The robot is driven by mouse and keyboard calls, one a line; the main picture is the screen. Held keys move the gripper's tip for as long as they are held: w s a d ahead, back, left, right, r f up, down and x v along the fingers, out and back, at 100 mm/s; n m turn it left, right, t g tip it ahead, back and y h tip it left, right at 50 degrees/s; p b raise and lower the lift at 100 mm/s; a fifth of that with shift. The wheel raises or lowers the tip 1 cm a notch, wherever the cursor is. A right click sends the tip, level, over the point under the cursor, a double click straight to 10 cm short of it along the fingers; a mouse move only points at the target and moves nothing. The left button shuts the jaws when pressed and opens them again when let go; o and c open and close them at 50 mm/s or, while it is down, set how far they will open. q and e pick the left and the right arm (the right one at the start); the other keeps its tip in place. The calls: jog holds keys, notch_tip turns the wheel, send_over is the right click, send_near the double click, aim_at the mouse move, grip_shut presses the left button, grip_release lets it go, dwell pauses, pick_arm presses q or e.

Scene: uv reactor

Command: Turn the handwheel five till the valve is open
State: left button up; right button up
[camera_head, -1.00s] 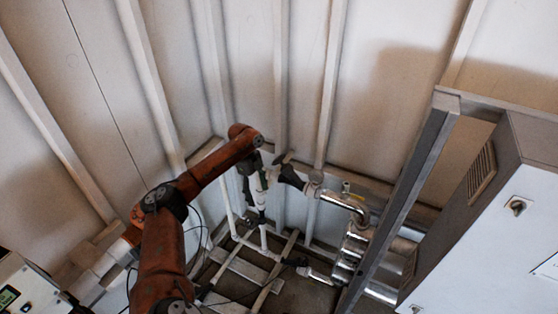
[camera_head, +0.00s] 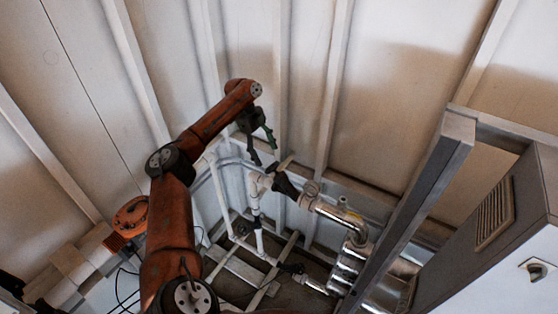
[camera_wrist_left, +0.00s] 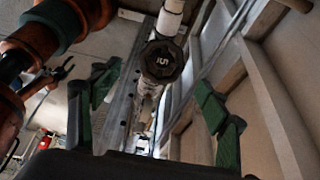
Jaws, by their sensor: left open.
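Handwheel five (camera_wrist_left: 161,62) is a dark, lobed knob with a pale "5" on its face, in the left wrist view. It sits on a white pipe, and the "5" appears sideways. My left gripper (camera_wrist_left: 157,80) is open, with its green fingers left and right of the knob in the picture and no contact visible. In the head view the left gripper (camera_head: 263,146) hangs in the corner, just above a black fitting (camera_head: 285,186) on the white pipe. I cannot tell whether that fitting is handwheel five. My right gripper is out of view.
White pipes (camera_head: 257,226) run down the corner close to the gripper. Shiny metal pipework (camera_head: 335,215) lies to their right. A grey steel post (camera_head: 415,205) and a large cabinet (camera_head: 500,245) stand further right. Ribbed wall panels (camera_head: 400,90) close off the back.

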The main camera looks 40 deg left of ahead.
aim_at(272, 166)
pick_arm(q)
jog(key=shift+w+d+f, duration=0.1)
jog(key=shift+w+f, duration=0.1)
jog(key=shift+w, duration=0.2)
jog(key=shift+w+d+f, duration=0.15)
jog(key=shift+d+f, duration=0.05)
jog(key=shift+f, duration=0.1)
jog(key=f, duration=0.1)
jog(key=s+d+f+p, duration=0.1)
jog(key=f, duration=0.1)
jog(key=shift+p+x, duration=0.45)
jog(key=shift+x, duration=0.7)
jog(key=shift+w+d+f, duration=0.1)
jog(key=shift+w+f, duration=0.1)
jog(key=shift+f, duration=0.15)
jog(key=shift+s+d+f, duration=0.1)
jog(key=shift+c, duration=1)
jog(key=c, duration=0.9)
jog(key=shift+c, duration=0.2)
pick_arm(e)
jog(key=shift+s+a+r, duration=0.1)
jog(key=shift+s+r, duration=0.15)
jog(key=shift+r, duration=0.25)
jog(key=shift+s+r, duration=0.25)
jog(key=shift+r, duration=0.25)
